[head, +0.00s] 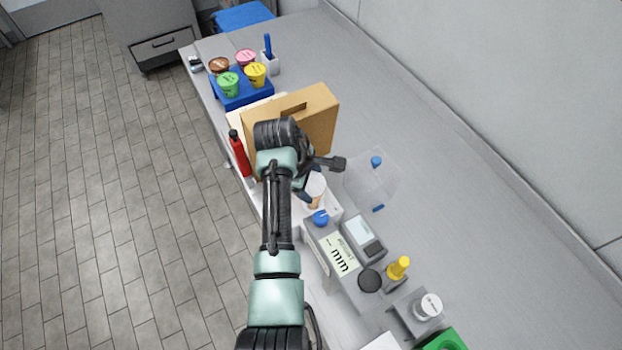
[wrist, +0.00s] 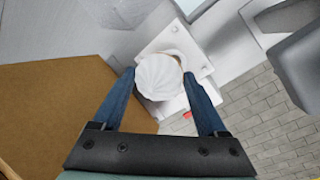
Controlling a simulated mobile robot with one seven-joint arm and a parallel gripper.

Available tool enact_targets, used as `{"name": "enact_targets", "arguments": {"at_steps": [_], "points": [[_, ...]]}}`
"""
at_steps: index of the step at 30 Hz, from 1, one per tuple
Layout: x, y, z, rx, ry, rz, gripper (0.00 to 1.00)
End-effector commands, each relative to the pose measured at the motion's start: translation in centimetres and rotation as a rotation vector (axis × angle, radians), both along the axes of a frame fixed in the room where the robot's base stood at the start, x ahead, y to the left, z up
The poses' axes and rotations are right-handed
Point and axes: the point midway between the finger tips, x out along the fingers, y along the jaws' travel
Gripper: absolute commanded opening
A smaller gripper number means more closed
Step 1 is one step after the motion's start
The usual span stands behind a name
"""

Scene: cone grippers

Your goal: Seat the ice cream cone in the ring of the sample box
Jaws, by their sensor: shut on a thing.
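The ice cream cone, with a white top (head: 317,184) and a tan tip, is upright between the fingers of my gripper (wrist: 158,74). The wrist view looks down on its white swirled top (wrist: 157,77), with a blue finger on either side. My gripper is shut on it. Below it is a pale, box-like fixture (head: 333,212), which seems to be the sample box; its white plate (wrist: 203,73) shows in the wrist view. A curved edge shows beside the cone there, but the cone hides most of any ring. I cannot tell whether the tip is inside.
A tall cardboard box (head: 318,112) stands close behind my gripper. A clear panel with blue fittings (head: 372,182) is at right. A grey display unit (head: 362,232) and yellow knob (head: 399,266) are nearer. A red bottle (head: 239,154) stands left. The right counter is clear.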

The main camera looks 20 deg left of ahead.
Motion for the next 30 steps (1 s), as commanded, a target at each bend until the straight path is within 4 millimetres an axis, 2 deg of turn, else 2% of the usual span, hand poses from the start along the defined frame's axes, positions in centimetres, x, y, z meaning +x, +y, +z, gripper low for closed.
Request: {"name": "enact_targets", "arguments": {"at_steps": [22,30], "points": [[0.0,-0.1,-1.9,0.0,-0.001,0.0,0.44],[0.0,-0.1,-2.0,0.0,-0.001,0.0,0.44]]}}
